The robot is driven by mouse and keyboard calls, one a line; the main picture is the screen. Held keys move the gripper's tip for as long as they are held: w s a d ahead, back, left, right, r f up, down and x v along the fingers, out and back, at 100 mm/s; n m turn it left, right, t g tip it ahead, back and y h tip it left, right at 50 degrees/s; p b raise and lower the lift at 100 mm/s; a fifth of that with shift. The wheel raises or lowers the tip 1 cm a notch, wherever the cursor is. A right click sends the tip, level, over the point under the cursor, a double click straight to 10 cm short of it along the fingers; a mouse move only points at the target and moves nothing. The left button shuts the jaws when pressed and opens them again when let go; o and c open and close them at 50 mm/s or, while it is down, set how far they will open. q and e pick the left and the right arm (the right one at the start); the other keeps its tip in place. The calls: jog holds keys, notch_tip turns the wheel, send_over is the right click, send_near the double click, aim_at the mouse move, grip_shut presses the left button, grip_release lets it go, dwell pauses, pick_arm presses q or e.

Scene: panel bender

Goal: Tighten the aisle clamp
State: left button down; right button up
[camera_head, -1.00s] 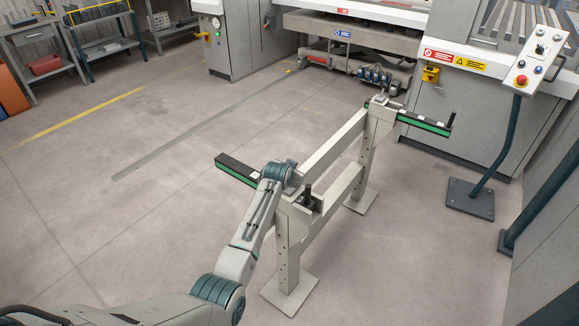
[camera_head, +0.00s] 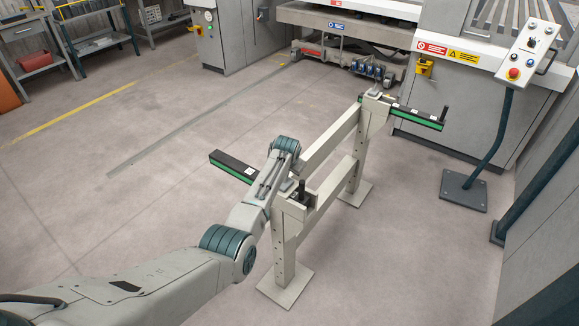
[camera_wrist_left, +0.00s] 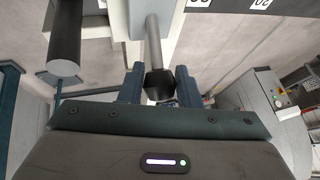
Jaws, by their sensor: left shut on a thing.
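In the left wrist view my left gripper (camera_wrist_left: 159,88) is shut on a black knob (camera_wrist_left: 158,84) at the end of a grey rod (camera_wrist_left: 153,40). The rod runs up to the pale metal stand. In the head view my left arm reaches to the near end of the stand (camera_head: 285,262), and its wrist hides the gripper and knob. A black upright cylinder (camera_head: 302,188) stands on the near post; a black cylinder (camera_wrist_left: 65,45) also shows left of the knob in the wrist view. A black-and-green bar (camera_head: 235,168) sticks out left from the near end. My right gripper is out of view.
A second black-and-green bar (camera_head: 418,118) sticks out right at the stand's far end. The large machine (camera_head: 450,110) stands behind, with a control panel on a pedestal (camera_head: 463,190) at right. Floor left of the stand is clear; workbenches (camera_head: 35,60) stand at back left.

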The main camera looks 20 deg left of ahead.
pick_arm(q)
jog(key=c, duration=1.1)
grip_release()
jog(key=shift+w, duration=0.1)
jog(key=v, duration=1)
jog(key=shift+r+b, duration=0.3)
jog(key=shift+b, duration=0.1)
jog(key=shift+s+f, duration=0.1)
jog(key=shift+s, duration=0.15)
